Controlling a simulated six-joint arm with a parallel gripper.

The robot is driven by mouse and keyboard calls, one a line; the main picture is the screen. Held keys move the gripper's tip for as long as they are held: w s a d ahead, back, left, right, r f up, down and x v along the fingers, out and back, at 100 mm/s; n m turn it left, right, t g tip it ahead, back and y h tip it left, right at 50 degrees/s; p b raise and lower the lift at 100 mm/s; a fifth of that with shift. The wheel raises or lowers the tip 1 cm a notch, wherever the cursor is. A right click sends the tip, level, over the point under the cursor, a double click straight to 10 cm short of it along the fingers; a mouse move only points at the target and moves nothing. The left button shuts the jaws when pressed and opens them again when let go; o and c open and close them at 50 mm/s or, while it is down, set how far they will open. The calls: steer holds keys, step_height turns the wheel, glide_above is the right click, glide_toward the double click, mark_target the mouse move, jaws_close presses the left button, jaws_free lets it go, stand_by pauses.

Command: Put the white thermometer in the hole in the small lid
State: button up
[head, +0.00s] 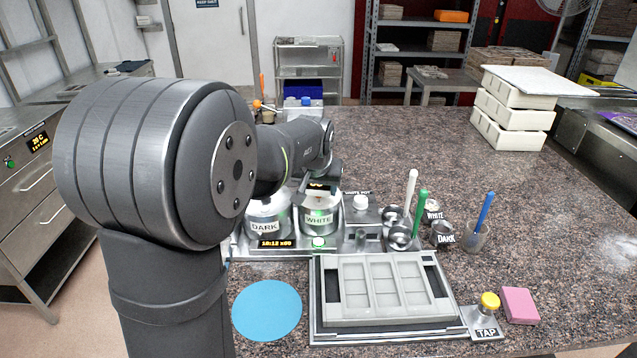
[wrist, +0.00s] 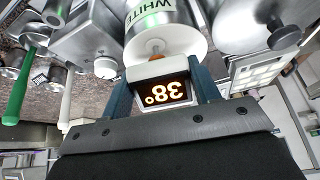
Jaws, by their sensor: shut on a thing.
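My gripper (wrist: 164,92) is shut on the white thermometer (wrist: 152,72), whose lit display reads 38° upside down in the wrist view. It also shows as a small lit display (head: 321,186) in the head view. It is over the steel pot labelled WHITE (head: 318,219). This pot (wrist: 160,17) shows upside down in the wrist view, with its small pale lid (wrist: 190,45) facing my gripper. An orange-tan piece (wrist: 155,46) shows between lid and thermometer. The probe and hole are hidden, so I cannot tell whether the probe is in.
The DARK pot (head: 264,221) stands close on the left. Ladles with white (head: 411,188) and green (head: 421,212) handles stand to the right. A grey mould (head: 350,315), a yellow-knobbed TAP block (head: 488,303), a pink block (head: 519,305) and a blue disc (head: 267,310) are in front.

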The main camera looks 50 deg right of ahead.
steer(key=shift+f, duration=0.85)
steer(key=o, duration=1.5)
steer(key=shift+o, duration=0.2)
steer(key=shift+r, duration=0.1)
steer(key=shift+r, duration=3.4)
steer(key=shift+f, duration=3.55)
